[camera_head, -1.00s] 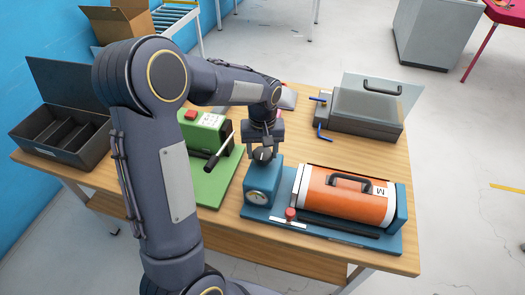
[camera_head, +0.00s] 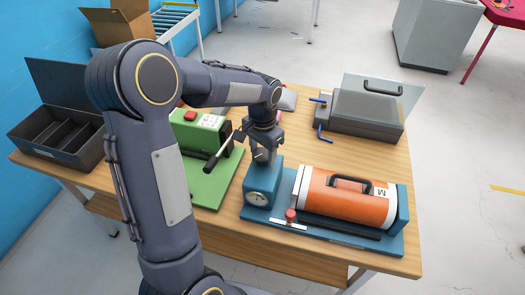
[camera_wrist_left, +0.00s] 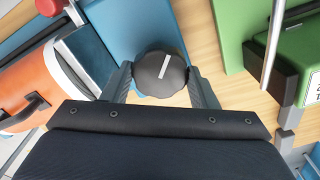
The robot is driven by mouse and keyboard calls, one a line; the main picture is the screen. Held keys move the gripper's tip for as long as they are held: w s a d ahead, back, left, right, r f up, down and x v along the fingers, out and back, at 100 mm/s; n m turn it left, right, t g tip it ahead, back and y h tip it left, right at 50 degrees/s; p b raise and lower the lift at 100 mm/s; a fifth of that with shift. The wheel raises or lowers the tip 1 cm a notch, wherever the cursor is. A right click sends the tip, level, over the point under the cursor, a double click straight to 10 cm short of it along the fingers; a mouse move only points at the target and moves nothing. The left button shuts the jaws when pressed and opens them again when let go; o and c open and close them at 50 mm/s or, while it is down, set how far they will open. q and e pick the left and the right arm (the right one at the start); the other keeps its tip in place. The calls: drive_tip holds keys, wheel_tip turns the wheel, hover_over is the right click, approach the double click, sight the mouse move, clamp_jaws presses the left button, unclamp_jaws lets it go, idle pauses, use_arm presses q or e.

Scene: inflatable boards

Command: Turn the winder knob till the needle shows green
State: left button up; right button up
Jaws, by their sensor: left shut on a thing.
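The dark, scalloped winder knob (camera_wrist_left: 152,68) has a white line on its top, slanted in the left wrist view. My left gripper (camera_wrist_left: 160,78) is shut on it, one finger on each side. In the head view my left gripper (camera_head: 264,155) is above the teal winder block (camera_head: 270,178) and mostly hides the knob. My right gripper is not in view.
An orange roll (camera_head: 345,197) with a black handle lies on the blue base (camera_head: 390,240) beside the block. A green machine (camera_head: 200,128) with a lever stands left. A grey case (camera_head: 365,112) and a dark open box (camera_head: 62,140) are on the table (camera_head: 300,262).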

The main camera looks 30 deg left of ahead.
sight(263, 154)
use_arm(q)
drive_tip(key=shift+m, duration=0.5)
drive_tip(key=o, duration=1)
wheel_tip(263, 154, up, 8)
drive_tip(key=shift+f+b, duration=0.1)
drive_tip(key=shift+b, duration=0.25)
